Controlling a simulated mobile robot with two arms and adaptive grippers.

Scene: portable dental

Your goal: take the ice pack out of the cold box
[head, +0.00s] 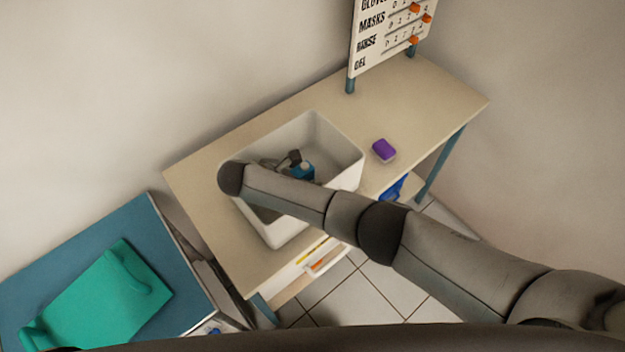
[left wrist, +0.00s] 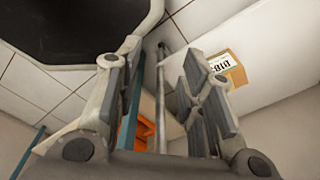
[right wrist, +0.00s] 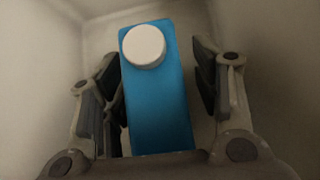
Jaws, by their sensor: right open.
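The cold box (head: 345,155) is a white open-topped bin on the beige table. Inside it is a blue block with a round white cap, the ice pack (head: 303,171). It also shows in the right wrist view (right wrist: 160,100). My right gripper (head: 293,162) reaches down into the box, mostly hidden behind my arm. In the right wrist view my right gripper (right wrist: 162,85) is open, with one finger on each side of the ice pack. I cannot tell whether they touch it. My left gripper (left wrist: 165,85) is open and empty, away from the box.
The beige table (head: 440,100) carries a purple block (head: 384,150) right of the box and a sign board (head: 392,35) at the back. A blue-topped surface with a green tray-like item (head: 110,295) stands at the left. White walls are close behind.

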